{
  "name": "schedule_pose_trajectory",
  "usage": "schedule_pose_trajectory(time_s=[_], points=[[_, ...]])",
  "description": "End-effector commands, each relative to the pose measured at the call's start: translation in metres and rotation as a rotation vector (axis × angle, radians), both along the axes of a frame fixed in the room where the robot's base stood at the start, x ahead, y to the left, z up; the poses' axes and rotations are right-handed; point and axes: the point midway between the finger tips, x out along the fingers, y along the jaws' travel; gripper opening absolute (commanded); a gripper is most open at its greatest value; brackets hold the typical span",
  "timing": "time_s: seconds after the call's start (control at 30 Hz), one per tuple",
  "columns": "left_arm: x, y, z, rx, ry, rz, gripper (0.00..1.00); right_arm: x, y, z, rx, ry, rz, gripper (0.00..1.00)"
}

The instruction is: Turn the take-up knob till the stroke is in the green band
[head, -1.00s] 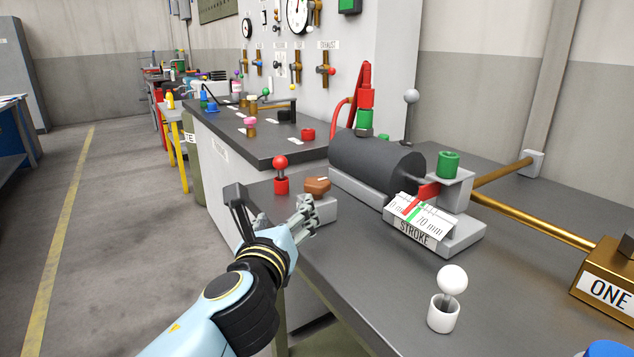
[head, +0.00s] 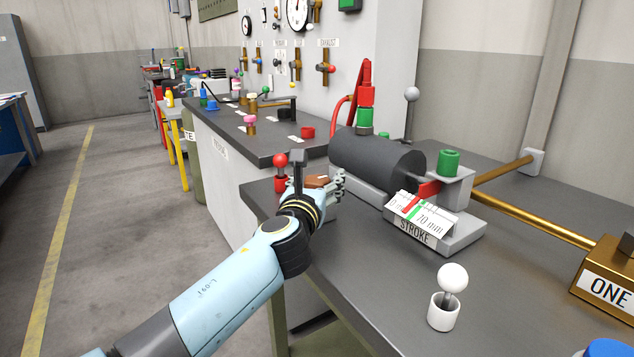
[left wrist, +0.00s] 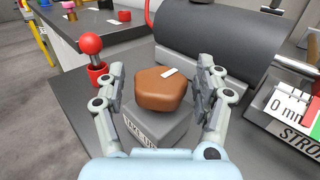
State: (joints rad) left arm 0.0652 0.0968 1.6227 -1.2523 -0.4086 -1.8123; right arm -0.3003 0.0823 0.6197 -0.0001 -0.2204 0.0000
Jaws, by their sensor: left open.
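The take-up knob (left wrist: 161,88) is a brown, faceted knob on a grey block (left wrist: 158,128) with a label that reads as take-up. In the head view the knob (head: 316,181) is partly hidden behind my left gripper (head: 322,186). In the left wrist view my left gripper (left wrist: 160,92) is open, with one finger on each side of the knob; I cannot tell whether they touch it. The stroke scale (head: 420,216) has a red pointer (head: 425,191) and a green band (head: 413,210). The pointer's tip seems left of the green band. My right gripper is not in view.
A red ball-topped pin in a red cup (left wrist: 95,62) stands close left of the knob. A dark cylinder (head: 375,160) lies behind it. A white ball-topped pin in a white cup (head: 443,312) stands at the front.

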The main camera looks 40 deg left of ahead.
Motion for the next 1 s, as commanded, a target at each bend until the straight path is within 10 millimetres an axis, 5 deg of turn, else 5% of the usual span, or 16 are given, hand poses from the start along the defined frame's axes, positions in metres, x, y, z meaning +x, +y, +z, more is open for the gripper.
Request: schedule_pose_trajectory(time_s=[0.2, 0.6, 1.0], points=[[0.0001, 0.0, -0.0001, -0.001, 0.0, 0.0, 0.68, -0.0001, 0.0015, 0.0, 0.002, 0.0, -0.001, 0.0], [-0.0002, -0.0002, -0.0003, -0.001, 0.001, 0.0, 0.16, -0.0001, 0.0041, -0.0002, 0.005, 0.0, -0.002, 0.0], [-0.0001, 0.0007, 0.001, 0.002, 0.001, -0.079, 0.15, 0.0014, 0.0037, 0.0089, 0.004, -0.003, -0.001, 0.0]])
